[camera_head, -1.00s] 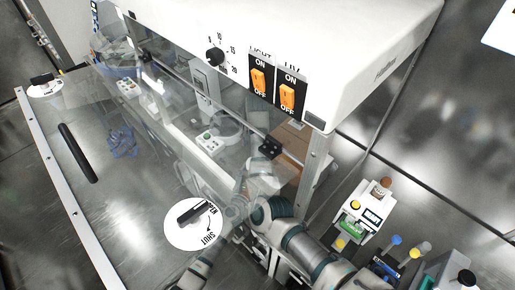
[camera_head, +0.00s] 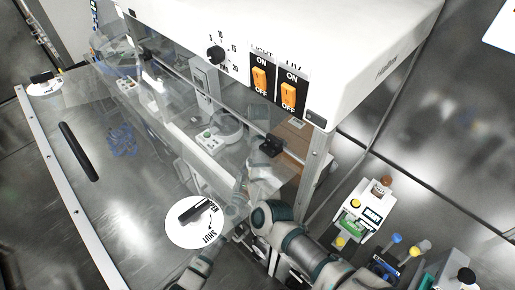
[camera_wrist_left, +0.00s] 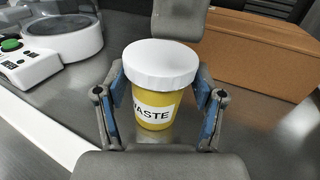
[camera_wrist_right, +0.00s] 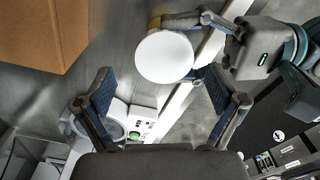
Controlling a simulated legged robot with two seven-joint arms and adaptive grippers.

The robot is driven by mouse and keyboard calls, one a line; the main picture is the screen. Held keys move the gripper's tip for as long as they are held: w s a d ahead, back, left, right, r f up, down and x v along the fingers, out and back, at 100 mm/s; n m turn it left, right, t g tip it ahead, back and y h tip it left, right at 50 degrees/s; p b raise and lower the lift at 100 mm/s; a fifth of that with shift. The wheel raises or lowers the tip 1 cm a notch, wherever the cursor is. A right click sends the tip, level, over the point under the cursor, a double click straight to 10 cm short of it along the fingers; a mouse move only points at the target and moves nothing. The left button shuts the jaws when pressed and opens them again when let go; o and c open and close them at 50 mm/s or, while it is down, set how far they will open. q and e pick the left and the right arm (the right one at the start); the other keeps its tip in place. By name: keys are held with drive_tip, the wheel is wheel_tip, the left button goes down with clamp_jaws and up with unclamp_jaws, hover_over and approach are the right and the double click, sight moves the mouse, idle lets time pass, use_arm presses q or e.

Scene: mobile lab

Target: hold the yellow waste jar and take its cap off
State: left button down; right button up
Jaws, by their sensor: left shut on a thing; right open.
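The yellow waste jar (camera_wrist_left: 155,108) stands upright in the left wrist view, its label partly showing "WASTE". Its broad white cap (camera_wrist_left: 160,64) is on top. My left gripper (camera_wrist_left: 162,98) is shut on the jar's body, one finger on each side, below the cap. In the right wrist view the white cap (camera_wrist_right: 164,56) is seen from above and hides most of the jar. My right gripper (camera_wrist_right: 157,76) is open, with its fingertips spread wider than the cap. The right finger's tip appears near the cap's edge; contact cannot be told. The jar is not discernible in the head view.
A brown box (camera_wrist_left: 262,58) stands close behind the jar. A white device with a green button (camera_wrist_left: 28,62) is at the left. The cabinet's clear sash (camera_head: 170,120) and metal post (camera_head: 312,170) are close to my arms.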

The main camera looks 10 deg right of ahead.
drive_tip(key=shift+a+f, duration=0.1)
drive_tip(key=shift+f, duration=1.75)
use_arm(q)
drive_tip(key=shift+s, duration=0.1)
use_arm(e)
drive_tip(key=c, duration=1.2)
use_arm(q)
drive_tip(key=shift+r, duration=0.1)
use_arm(e)
drive_tip(key=shift+o, duration=0.2)
drive_tip(key=n, duration=0.2)
drive_tip(key=shift+w+d+n, duration=0.15)
drive_tip(key=shift+d+n, duration=0.1)
drive_tip(key=shift+n, duration=0.15)
use_arm(q)
drive_tip(key=shift+a, duration=0.1)
use_arm(e)
drive_tip(key=o, duration=1.3)
drive_tip(key=shift+c, duration=0.2)
